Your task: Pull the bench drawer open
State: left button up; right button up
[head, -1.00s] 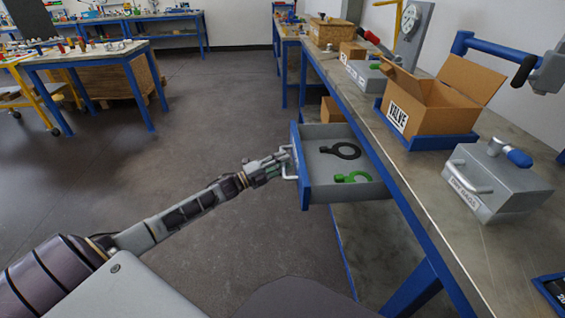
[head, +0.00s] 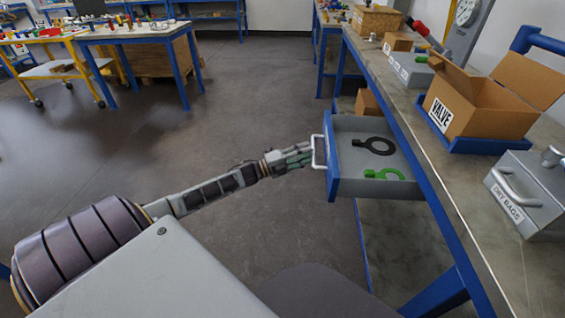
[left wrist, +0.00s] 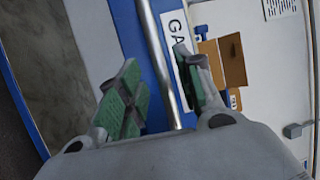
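The bench drawer (head: 334,187) stands pulled out from under the bench, with a blue front and a grey inside. A black ring-shaped tool (head: 375,146) and a green one (head: 383,174) lie in it. The drawer's pale bar handle (head: 318,152) is on the front. My left gripper (head: 303,155) is at the handle, its fingers spread. In the left wrist view, the handle bar (left wrist: 163,60) runs between the parted green-padded fingers (left wrist: 160,92), with gaps beside it. A partly hidden label starting "GA" (left wrist: 176,42) is on the blue front. My right gripper is out of view.
The bench top (head: 405,105) bears a cardboard box marked VALVE (head: 475,105) and a grey case marked DRY BAGS (head: 530,190). Another table (head: 130,35) stands at the far left. The floor (head: 230,110) left of the drawer is clear.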

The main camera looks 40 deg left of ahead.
pick_arm(q)
jog(key=v, duration=0.8)
jog(key=shift+s+a, duration=0.2)
jog(key=shift+s, duration=0.05)
jog(key=shift+f, duration=0.1)
dwell(0.8)
